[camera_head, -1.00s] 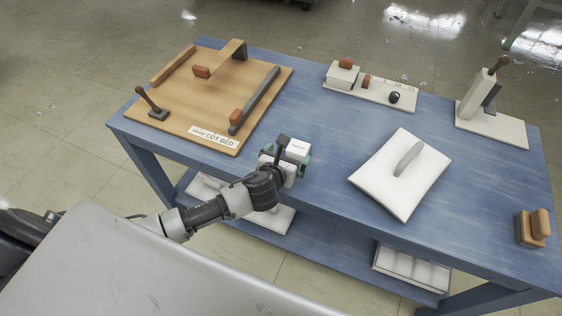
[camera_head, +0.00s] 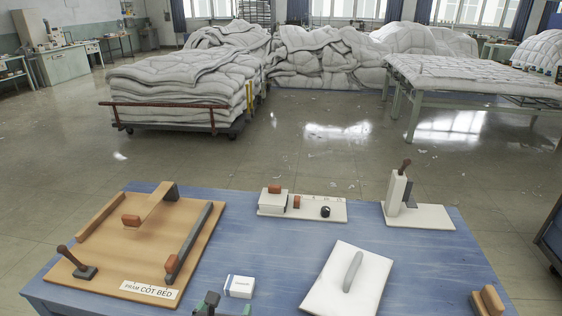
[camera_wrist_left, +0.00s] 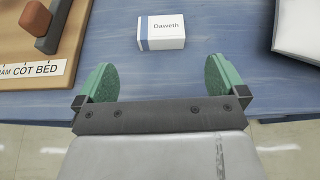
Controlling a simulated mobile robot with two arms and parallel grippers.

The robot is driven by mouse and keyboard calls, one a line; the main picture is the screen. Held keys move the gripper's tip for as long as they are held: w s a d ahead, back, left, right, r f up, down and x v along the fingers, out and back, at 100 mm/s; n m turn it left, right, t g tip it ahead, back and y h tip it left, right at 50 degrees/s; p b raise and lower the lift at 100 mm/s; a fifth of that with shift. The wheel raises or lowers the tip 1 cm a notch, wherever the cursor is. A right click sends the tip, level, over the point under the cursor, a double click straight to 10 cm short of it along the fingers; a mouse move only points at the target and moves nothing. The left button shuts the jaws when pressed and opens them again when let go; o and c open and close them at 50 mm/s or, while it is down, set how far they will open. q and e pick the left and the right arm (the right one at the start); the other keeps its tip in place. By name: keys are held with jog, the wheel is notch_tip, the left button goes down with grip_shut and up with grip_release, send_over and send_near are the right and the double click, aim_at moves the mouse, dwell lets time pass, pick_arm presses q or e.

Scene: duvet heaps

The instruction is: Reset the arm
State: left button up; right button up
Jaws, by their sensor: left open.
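My left gripper (camera_head: 227,308) shows only as dark and green tips at the bottom edge of the head view. In the left wrist view my left gripper (camera_wrist_left: 160,78) is open, its two green-padded fingers wide apart with nothing between them. A small white box (camera_head: 239,287) with a blue stripe stands on the blue table just beyond the fingers. The box (camera_wrist_left: 162,32) reads "Daweth" in the left wrist view and is apart from the fingers. Most of my left arm is out of the head view. My right gripper is not in view.
A wooden board (camera_head: 112,240) with levers lies left on the blue table (camera_head: 230,215). A white pad (camera_head: 322,285), a switch panel (camera_head: 325,213) and a white stand (camera_head: 432,215) are to the right. Duvet heaps (camera_head: 185,85) fill the background beyond open floor.

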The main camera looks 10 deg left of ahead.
pick_arm(q)
jog(key=s+a+n+g, duration=0.2)
jog(key=s+n+g, duration=0.3)
jog(key=s+n, duration=0.9)
jog(key=s+a+n+g, duration=0.1)
jog(key=s+n+g, duration=0.6)
jog(key=n, duration=1.3)
notch_tip(320, 180, down, 24)
jog(key=s, duration=0.3)
jog(key=s+a+f, duration=0.2)
jog(key=s+f, duration=1.3)
jog(key=f, duration=0.2)
jog(key=shift+s+a, duration=0.15)
jog(key=shift+a, duration=0.25)
